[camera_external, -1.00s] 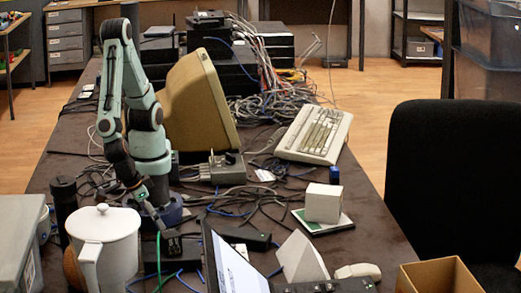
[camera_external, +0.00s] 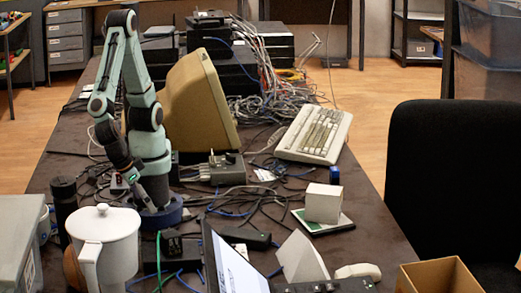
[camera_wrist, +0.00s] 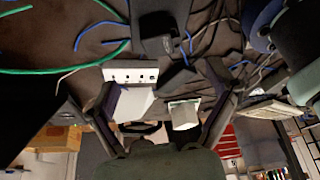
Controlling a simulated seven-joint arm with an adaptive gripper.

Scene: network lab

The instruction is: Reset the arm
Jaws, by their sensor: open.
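My gripper (camera_external: 148,203) hangs low in front of my own base, over the dark table, in the external view. In the wrist view, the fingers of my gripper (camera_wrist: 161,84) stand wide apart with nothing held between them. Beyond them show a white box-shaped device with ports (camera_wrist: 132,76) and a small white block (camera_wrist: 184,114). The fingertips are small and partly blurred in the external view.
A white jug (camera_external: 104,245) and dark cylinder (camera_external: 64,205) stand near the arm. A monitor (camera_external: 200,105) is behind it. Cables clutter the table. A keyboard (camera_external: 314,134), white cube (camera_external: 323,203) and laptop (camera_external: 233,262) lie to the right.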

